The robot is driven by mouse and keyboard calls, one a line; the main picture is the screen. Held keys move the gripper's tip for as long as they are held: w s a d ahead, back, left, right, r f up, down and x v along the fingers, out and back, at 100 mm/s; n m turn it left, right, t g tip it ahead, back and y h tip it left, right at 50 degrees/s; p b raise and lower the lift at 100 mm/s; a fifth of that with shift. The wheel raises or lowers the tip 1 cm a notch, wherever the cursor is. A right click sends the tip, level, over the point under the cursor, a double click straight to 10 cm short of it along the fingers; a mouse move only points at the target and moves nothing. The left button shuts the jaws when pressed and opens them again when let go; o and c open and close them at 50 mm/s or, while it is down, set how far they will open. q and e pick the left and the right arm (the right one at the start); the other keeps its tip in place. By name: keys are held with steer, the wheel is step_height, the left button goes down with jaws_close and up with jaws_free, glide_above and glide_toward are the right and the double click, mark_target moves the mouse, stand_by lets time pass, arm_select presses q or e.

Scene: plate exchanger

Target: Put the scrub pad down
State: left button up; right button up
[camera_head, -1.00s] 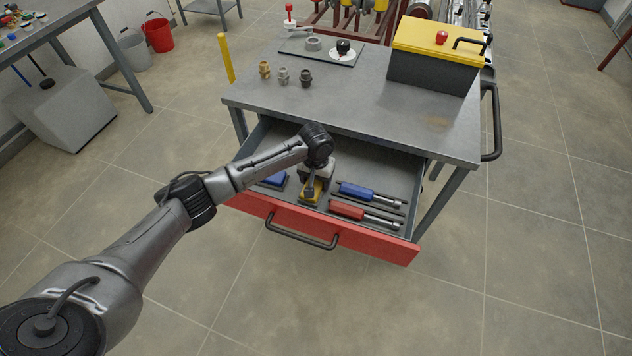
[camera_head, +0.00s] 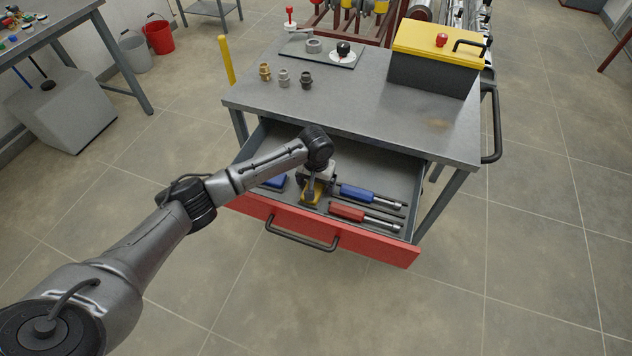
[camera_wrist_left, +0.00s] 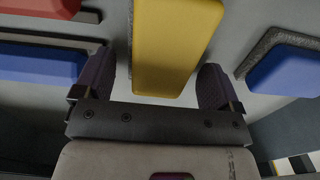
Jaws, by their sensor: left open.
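The yellow scrub pad (camera_head: 313,196) lies in the open drawer, between a blue pad and the tool handles. It also shows at the top centre of the left wrist view (camera_wrist_left: 175,45). My left gripper (camera_head: 312,190) is over the yellow pad in the drawer. In the left wrist view its two dark fingers (camera_wrist_left: 156,78) are spread, one on each side of the pad, with a visible gap on both sides. The gripper partly hides the pad in the head view. My right gripper is not in view.
The drawer's red front (camera_head: 372,244) stands pulled out below the grey bench top (camera_head: 370,115). A blue pad (camera_head: 274,182) lies left of my gripper. Blue-handled (camera_head: 357,193) and red-handled (camera_head: 347,212) tools lie to its right. A yellow-lidded box (camera_head: 437,42) stands on the bench.

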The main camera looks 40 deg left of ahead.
arm_select(q)
step_height(320, 180, up, 12)
steer(key=p, duration=0.4)
steer(key=shift+r, duration=0.15)
steer(key=shift+m, duration=0.3)
